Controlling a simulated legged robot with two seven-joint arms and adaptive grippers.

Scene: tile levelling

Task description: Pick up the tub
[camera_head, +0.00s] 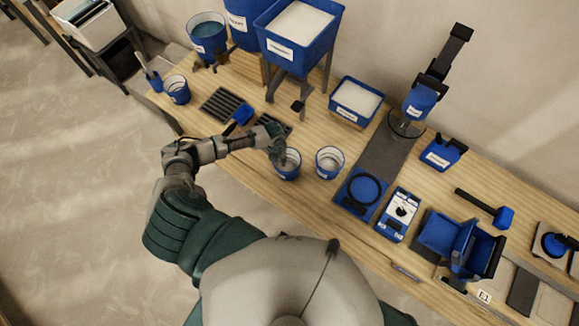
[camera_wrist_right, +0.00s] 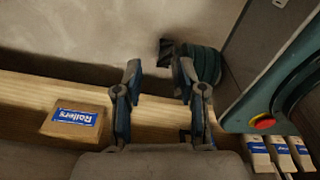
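Two small blue tubs stand side by side near the front edge of the workbench in the head view: a left tub (camera_head: 287,171) and a right tub (camera_head: 329,163). Both are upright, open-topped and pale inside. My left gripper (camera_head: 277,154) is at the rim of the left tub, with its fingers partly over the opening. I cannot tell whether the fingers are closed on its wall. My right gripper (camera_wrist_right: 160,70) shows in the right wrist view with its fingers apart and nothing between them. It is not visible in the head view.
The wooden workbench (camera_head: 235,88) also holds a blue bin (camera_head: 357,101) of pale material, a blue ring tool (camera_head: 362,192), a device with a dial (camera_head: 401,211) and a mallet (camera_head: 487,207). The right wrist view shows a cardboard box (camera_wrist_right: 72,122) and a red button (camera_wrist_right: 265,123).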

